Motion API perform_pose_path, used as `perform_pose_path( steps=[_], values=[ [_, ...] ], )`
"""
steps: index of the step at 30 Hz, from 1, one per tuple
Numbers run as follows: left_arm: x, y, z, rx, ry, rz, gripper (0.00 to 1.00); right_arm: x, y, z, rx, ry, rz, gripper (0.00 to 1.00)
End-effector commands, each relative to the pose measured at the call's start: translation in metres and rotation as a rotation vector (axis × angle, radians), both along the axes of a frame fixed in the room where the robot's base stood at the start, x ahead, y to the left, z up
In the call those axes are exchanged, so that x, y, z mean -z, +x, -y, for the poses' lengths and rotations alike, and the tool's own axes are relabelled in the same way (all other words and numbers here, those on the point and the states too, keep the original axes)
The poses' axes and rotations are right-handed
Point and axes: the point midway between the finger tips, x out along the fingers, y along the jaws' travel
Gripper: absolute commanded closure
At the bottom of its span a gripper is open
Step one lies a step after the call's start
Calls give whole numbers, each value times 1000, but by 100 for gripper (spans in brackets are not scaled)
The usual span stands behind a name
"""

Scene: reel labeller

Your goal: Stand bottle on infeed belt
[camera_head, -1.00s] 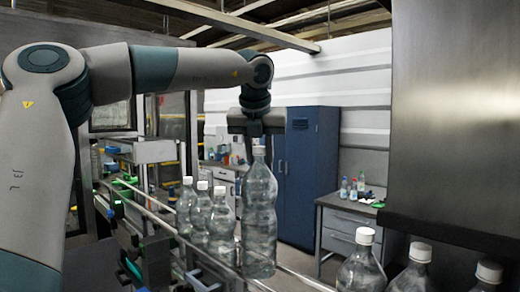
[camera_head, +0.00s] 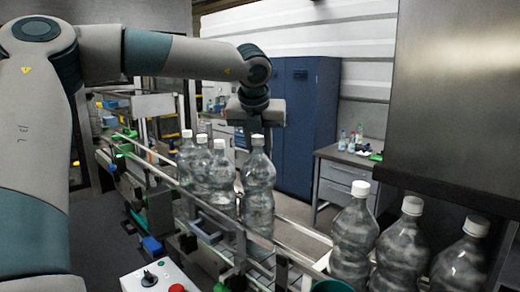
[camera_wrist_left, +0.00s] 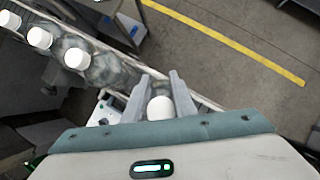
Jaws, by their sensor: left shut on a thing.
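A clear bottle with a white cap (camera_head: 258,190) stands upright at the infeed belt (camera_head: 206,222), behind the near guide rail. My left gripper (camera_head: 257,130) is above it, shut on its neck just under the cap. In the left wrist view the cap (camera_wrist_left: 160,108) sits between the two fingers (camera_wrist_left: 158,98). Whether the bottle's base touches the belt is hidden by the rail. Several similar bottles (camera_head: 220,180) stand in a row on the belt, to the left of the held one and close to it. My right gripper is not in view.
Several capped bottles (camera_head: 405,250) stand at the lower right, apart from the belt. A control box with a red button (camera_head: 177,288) is at the bottom. A blue cabinet (camera_head: 305,115) and a desk (camera_head: 340,185) stand behind. Metal guide rails (camera_head: 290,254) run along the belt.

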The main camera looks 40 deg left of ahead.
Motion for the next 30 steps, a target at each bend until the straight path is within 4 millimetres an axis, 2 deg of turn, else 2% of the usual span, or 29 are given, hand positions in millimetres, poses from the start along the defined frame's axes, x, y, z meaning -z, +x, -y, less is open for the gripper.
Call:
perform_pose_path(
  steps=[3, 15, 28, 29, 30],
  values=[
    [1, 1, 0, 2, 2, 5, 100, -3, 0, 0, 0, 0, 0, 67],
    [35, 1, 1, 2, 1, 5, 100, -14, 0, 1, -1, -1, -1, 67],
    [38, 1, 1, 1, 1, 6, 100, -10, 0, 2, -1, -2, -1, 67],
    [42, 0, 0, 0, -1, -1, 74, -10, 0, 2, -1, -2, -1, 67],
    [41, 0, 0, 0, -1, -1, 64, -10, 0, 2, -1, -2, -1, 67]
  ],
)
